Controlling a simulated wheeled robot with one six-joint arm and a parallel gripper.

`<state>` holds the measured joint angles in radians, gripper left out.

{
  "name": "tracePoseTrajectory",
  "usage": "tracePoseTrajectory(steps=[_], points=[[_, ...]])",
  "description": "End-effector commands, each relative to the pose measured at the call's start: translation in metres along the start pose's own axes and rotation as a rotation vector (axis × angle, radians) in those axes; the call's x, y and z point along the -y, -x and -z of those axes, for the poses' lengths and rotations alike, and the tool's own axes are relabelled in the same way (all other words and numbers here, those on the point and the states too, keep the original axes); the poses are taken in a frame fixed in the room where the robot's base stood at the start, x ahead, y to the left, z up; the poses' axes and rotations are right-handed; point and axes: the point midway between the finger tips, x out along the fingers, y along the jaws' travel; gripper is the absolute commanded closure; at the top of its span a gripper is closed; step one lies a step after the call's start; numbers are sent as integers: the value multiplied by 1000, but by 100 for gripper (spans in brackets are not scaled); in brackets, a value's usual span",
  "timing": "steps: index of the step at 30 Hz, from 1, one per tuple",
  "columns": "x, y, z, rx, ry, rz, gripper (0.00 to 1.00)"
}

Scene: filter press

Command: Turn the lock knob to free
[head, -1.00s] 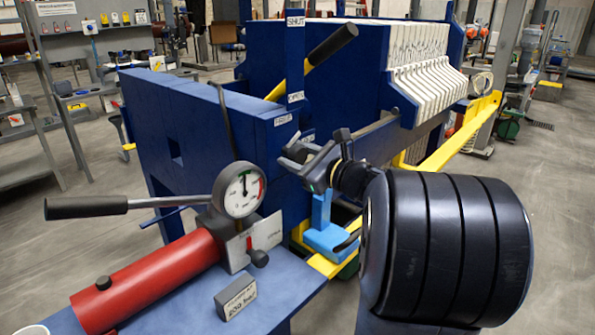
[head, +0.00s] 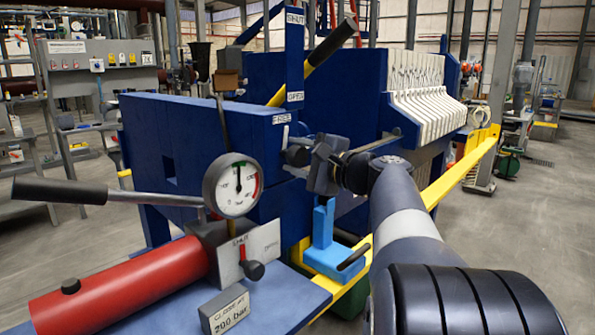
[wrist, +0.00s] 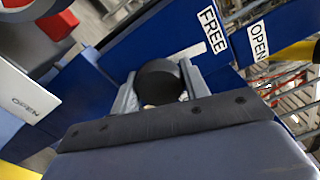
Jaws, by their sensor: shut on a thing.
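The lock knob (head: 297,156) is dark and round and sits on the blue end frame, below the white FREE label (head: 281,118). My gripper (head: 306,158) reaches it from the right. In the wrist view the knob (wrist: 158,82) is between the two grey fingers of my gripper (wrist: 157,92), which are shut on it. The FREE label (wrist: 213,30) is up and right of the knob there, with a short white mark beside it. The knob's pointer, if it has one, is hidden, so I cannot tell its setting.
A pressure gauge (head: 233,186), a red cylinder (head: 120,285) and a long pump handle (head: 60,190) stand at the left. A black-gripped lever (head: 332,42) rises above the frame. Open floor is at the right.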

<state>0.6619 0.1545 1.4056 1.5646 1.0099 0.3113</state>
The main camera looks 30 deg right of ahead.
Motion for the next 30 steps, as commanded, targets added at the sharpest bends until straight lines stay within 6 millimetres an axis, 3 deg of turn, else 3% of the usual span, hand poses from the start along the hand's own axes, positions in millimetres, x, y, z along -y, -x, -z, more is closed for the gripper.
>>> tracePoseTrajectory(steps=[9,26,27,30], points=[[-2,0,0,1,131,-1,80],[-1,0,0,1,160,-2,80],[-1,0,0,1,160,-2,55],[0,0,0,1,159,-2,47]])
